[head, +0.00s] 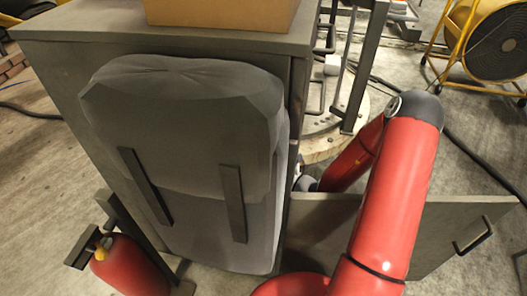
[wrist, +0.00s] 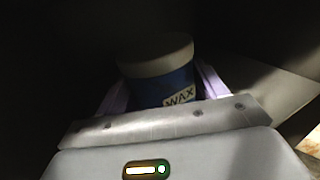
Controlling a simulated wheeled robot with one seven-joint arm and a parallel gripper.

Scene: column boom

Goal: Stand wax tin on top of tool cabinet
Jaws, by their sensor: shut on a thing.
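The wax tin (wrist: 160,68) is blue with a pale lid and a "WAX" label. In the wrist view it stands upright in the picture between the two pale purple fingers of my gripper (wrist: 162,86), which is shut on it. The surroundings there are very dark. The tool cabinet (head: 75,20) is the large grey box in the head view. Its flat top shows at the upper left. In the head view my red arm reaches down past the cabinet's right side, and the gripper and tin are hidden.
A cardboard box (head: 222,12) sits on the cabinet top, towards its right. A grey door panel (head: 440,235) with a dark handle stands open at lower right. A metal frame (head: 352,75) on a round base (head: 325,142) stands behind. A yellow fan (head: 490,42) is at upper right.

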